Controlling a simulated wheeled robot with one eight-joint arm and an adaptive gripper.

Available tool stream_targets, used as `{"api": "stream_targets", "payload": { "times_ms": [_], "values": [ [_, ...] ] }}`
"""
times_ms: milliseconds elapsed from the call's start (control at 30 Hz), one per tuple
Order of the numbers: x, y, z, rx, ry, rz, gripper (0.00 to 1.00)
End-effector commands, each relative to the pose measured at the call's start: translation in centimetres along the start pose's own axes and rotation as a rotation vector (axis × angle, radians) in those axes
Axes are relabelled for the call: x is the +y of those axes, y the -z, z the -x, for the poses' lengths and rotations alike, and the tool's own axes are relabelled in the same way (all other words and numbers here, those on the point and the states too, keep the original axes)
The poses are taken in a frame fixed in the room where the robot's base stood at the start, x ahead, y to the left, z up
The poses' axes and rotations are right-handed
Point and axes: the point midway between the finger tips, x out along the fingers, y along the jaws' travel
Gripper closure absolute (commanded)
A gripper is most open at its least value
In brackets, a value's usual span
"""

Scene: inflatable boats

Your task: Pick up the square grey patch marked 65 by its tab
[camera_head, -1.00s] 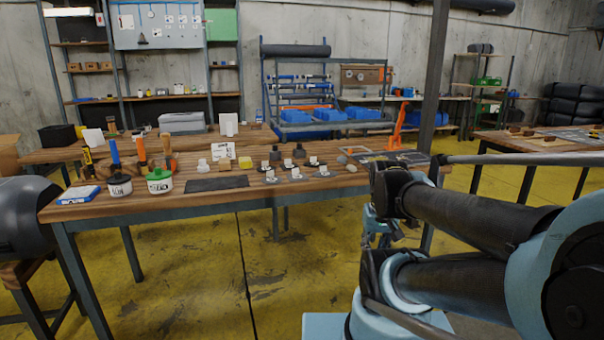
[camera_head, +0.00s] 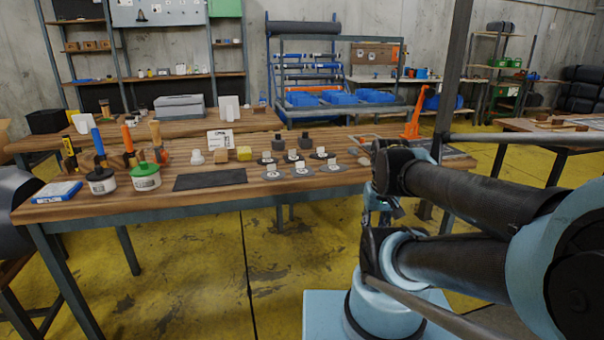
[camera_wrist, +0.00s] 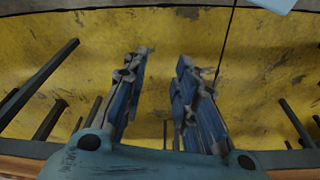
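Several small grey patches with upright white tabs lie in two rows on the wooden workbench (camera_head: 215,197), among them a front-left patch (camera_head: 271,175), a front-middle patch (camera_head: 302,172) and a patch at the right (camera_head: 335,167). The marks on the tabs are too small to read, so I cannot tell which patch is 65. My gripper (camera_wrist: 160,62) shows in the wrist view with its two blue-grey fingers spread apart and nothing between them. It is over the yellow floor, away from the patches. In the head view my folded arm is at the right.
A dark mat (camera_head: 210,180) lies left of the patches. Two dark bottles (camera_head: 305,142) stand behind the patches. A dark post (camera_head: 455,80) rises at the right.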

Motion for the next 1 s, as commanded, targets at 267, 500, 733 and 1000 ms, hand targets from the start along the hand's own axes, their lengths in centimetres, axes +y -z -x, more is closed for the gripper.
{"api": "stream_targets", "payload": {
  "times_ms": [267, 500, 733, 1000],
  "values": [
    [-1.0, 3.3, 4.1, -0.012, 0.009, 0.187, 0.73],
    [-3.1, 10.3, 9.6, -0.043, 0.031, 0.524, 0.73],
    [-6.2, 17.4, 13.6, -0.071, 0.058, 0.851, 0.73],
    [-11.1, 25.6, 16.9, -0.097, 0.097, 1.234, 0.73]
  ]
}}
